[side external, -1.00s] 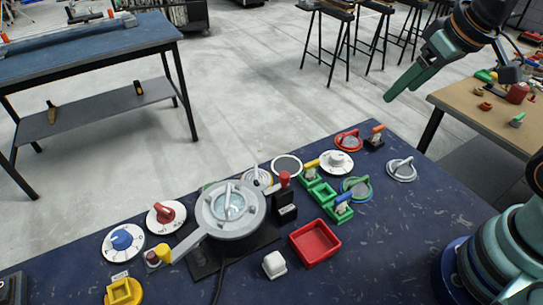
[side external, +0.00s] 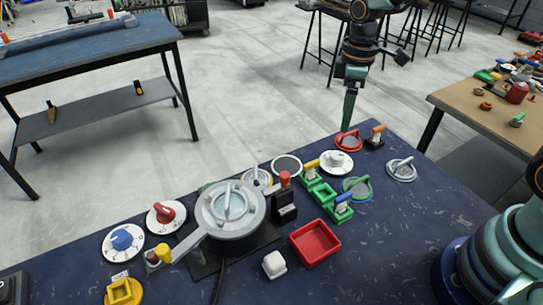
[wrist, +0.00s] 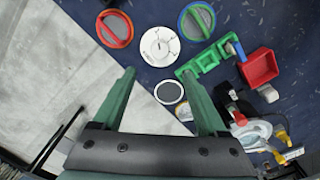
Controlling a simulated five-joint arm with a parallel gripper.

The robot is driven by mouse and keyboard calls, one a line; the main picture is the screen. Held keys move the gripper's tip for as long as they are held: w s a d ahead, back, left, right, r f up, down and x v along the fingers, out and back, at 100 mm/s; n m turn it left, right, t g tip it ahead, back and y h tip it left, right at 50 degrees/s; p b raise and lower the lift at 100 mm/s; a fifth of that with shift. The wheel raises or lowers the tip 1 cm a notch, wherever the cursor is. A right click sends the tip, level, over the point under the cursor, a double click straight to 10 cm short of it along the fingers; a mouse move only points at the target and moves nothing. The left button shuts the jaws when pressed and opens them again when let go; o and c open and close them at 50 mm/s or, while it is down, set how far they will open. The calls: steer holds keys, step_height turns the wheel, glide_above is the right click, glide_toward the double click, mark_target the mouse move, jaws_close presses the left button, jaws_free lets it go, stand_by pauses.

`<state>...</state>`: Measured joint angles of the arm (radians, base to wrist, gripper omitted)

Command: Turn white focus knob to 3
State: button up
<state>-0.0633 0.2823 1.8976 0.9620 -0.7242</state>
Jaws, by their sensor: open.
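The white focus knob (side external: 337,160) is a round white dial with a raised white grip, near the back right of the blue table. It also shows in the wrist view (wrist: 160,46), just past my fingertips; its markings are too small to read. My gripper (side external: 346,127) points down above the table's back edge, near the red knob (side external: 348,141) and the white knob. In the wrist view my gripper (wrist: 163,75) has its green fingers spread wide with nothing between them. The knob is apart from both fingers.
A green knob (side external: 357,188), a pale grey knob (side external: 401,169) and an orange-handled switch (side external: 376,137) stand close by. A dark grey disc (side external: 286,165), a green bracket (side external: 322,192) and a red tray (side external: 315,243) lie nearer the middle. Floor shows beyond the table edge.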

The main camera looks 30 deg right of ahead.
mark_target(338, 155)
step_height(338, 155, down, 12)
steer(key=shift+r, duration=0.1)
stand_by(0.4)
jaws_close()
